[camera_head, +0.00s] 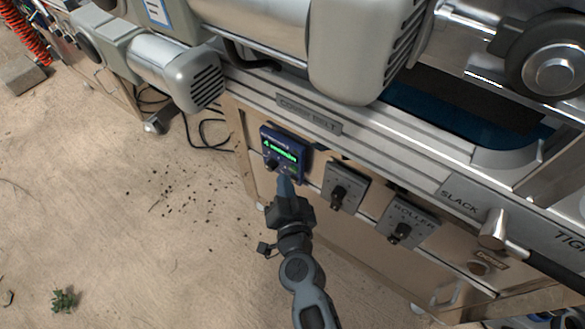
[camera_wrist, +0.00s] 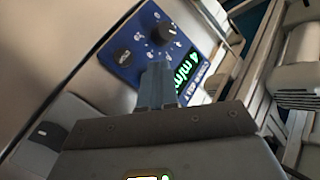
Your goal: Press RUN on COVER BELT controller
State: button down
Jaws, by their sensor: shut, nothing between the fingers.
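The COVER BELT controller (camera_head: 284,150) is a small blue panel on the machine's front, with a lit green display and a dark knob at its lower left. In the wrist view the controller (camera_wrist: 140,38) shows tilted, with a dark knob, small buttons and a green display reading about "4 m/min". The RUN button's lettering is too small to read. My gripper (camera_head: 284,181) is shut and empty, its fingertips at the panel's lower edge. In the wrist view my gripper (camera_wrist: 156,70) covers part of the panel below the knob; I cannot tell whether it touches.
A COVER BELT nameplate (camera_head: 308,114) sits on the rail above. Two grey knob boxes, one plain (camera_head: 345,186) and one marked ROLLER (camera_head: 408,222), are to the right. A metal lever (camera_head: 497,232) sticks out farther right. The sandy floor (camera_head: 140,250) at left is mostly open.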

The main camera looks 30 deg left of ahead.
jog(key=shift+w, duration=0.1)
jog(key=shift+w, duration=0.3)
